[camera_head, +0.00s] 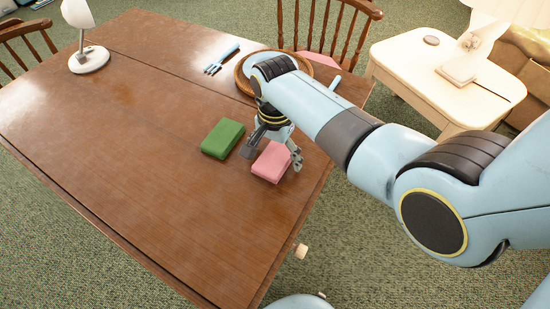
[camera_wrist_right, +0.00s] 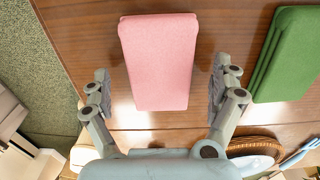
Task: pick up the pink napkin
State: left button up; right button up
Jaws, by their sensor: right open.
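The pink napkin (camera_head: 271,162) is a folded block lying on the wooden table (camera_head: 130,110), near its right edge. In the right wrist view the pink napkin (camera_wrist_right: 160,60) lies between the spread fingers, with a gap on both sides. My right gripper (camera_head: 274,153) is open and empty over the napkin, fingers pointing down. Its fingers also show in the right wrist view (camera_wrist_right: 160,95). In the head view the gripper hides part of the napkin's far side. My left gripper is not in view.
A green folded napkin (camera_head: 222,138) lies just left of the pink one. Behind my right arm are a round wooden tray (camera_head: 242,84) and a blue fork (camera_head: 221,60). A white lamp (camera_head: 88,60) stands at the far left. The table's left and front are clear.

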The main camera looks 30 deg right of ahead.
jog(key=c, duration=1.2)
